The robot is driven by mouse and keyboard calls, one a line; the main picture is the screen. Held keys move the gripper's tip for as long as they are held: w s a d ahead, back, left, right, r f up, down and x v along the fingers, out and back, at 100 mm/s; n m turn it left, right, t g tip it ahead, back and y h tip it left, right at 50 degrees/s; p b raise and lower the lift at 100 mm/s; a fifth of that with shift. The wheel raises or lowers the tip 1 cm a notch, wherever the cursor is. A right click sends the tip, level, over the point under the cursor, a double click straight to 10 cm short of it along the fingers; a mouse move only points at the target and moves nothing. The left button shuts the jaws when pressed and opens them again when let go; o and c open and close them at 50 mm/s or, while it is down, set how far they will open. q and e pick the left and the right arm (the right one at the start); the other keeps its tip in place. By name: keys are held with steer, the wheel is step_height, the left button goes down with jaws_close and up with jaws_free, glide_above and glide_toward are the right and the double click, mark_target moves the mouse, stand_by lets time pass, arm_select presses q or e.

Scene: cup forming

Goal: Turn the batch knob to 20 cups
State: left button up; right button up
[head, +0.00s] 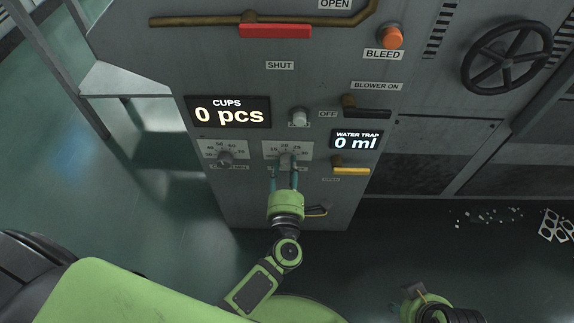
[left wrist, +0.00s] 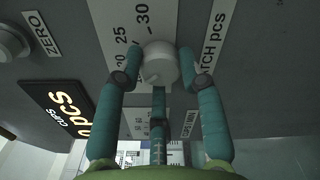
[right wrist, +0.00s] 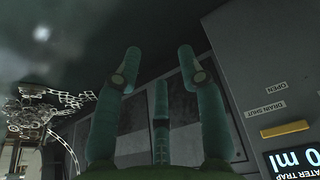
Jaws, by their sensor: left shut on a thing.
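The batch knob (left wrist: 160,63) is a round pale knob on a white scale plate (head: 270,150) in the cabinet front. The cups display (head: 228,113) reads 0 pcs. My right gripper (right wrist: 160,65) has its fingers spread and nothing between them.
Left of the batch knob is another dial (head: 226,158). Above is a pale knob (head: 298,116). A black handwheel (head: 506,55) stands upper right.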

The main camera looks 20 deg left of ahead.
arm_select(q)
steer(key=m, duration=0.1)
steer(key=m+p, duration=0.2)
steer(key=m, duration=0.1)
steer(key=shift+w+d+r, duration=0.15)
steer(key=shift+d+r, duration=0.05)
steer(key=shift+r, duration=0.1)
steer(key=shift+f+m+p, duration=0.1)
steer(key=shift+m+p, duration=0.45)
steer(key=shift+m, duration=0.15)
arm_select(e)
step_height(320, 180, down, 9)
steer(key=shift+w+a+g, duration=0.15)
steer(key=shift+w+g, duration=0.1)
steer(key=shift+g, duration=0.05)
steer(key=shift+r, duration=0.1)
arm_select(q)
steer(key=o, duration=1.1)
steer(key=shift+f, duration=0.1)
steer(key=shift+o, duration=0.2)
